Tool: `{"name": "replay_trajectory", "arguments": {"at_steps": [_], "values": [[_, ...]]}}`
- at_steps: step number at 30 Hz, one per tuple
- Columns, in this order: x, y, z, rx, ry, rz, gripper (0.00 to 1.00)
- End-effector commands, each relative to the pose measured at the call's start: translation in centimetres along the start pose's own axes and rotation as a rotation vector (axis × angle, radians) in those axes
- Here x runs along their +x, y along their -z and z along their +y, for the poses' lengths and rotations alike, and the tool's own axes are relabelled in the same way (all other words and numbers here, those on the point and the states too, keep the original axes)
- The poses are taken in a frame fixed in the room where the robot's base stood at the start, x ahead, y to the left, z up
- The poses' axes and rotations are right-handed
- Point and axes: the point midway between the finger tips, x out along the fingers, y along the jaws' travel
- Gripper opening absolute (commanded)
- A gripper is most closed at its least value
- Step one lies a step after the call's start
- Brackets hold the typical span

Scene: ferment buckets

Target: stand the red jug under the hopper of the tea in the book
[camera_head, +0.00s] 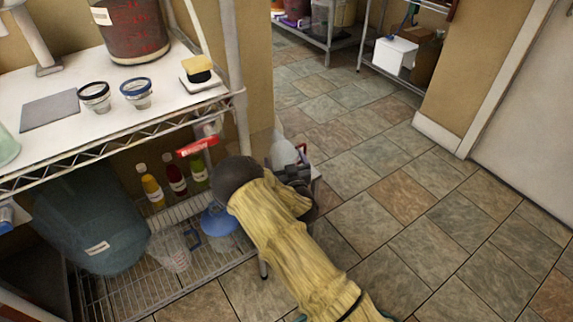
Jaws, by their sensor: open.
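My gripper (300,176) is at the end of my yellow-sleeved arm, low and right of the shelf rack. It is open, though its fingers are small and dark here. A pale vessel with red at its edge (283,152) is just beyond it, partly hidden; I cannot tell if it is the red jug or if the fingers touch it. A dark red bucket (135,32) stands on the upper shelf, and a large blue-grey labelled vessel (90,222) is on the lower one. I cannot tell whether either is a hopper. No book is clearly identifiable.
The upper shelf (75,133) bears a grey flat slab (50,110), two small glass cups (95,96) and a yellow sponge-like block (197,69). The lower wire shelf holds several bottles (151,187), a blue jug (217,220) and a clear jug (172,251). Tiled floor is open to the right.

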Motion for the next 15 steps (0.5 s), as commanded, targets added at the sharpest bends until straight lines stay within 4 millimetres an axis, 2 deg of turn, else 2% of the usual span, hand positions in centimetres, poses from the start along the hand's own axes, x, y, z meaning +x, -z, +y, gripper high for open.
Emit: {"name": "replay_trajectory", "arguments": {"at_steps": [5,8,15], "values": [[-0.9,0.3,0.0,0.0,0.0,-0.001,0.97],[-2.4,0.3,0.0,0.001,-0.002,-0.003,0.97],[-7.1,0.3,0.0,-0.001,-0.001,-0.005,0.97]]}}
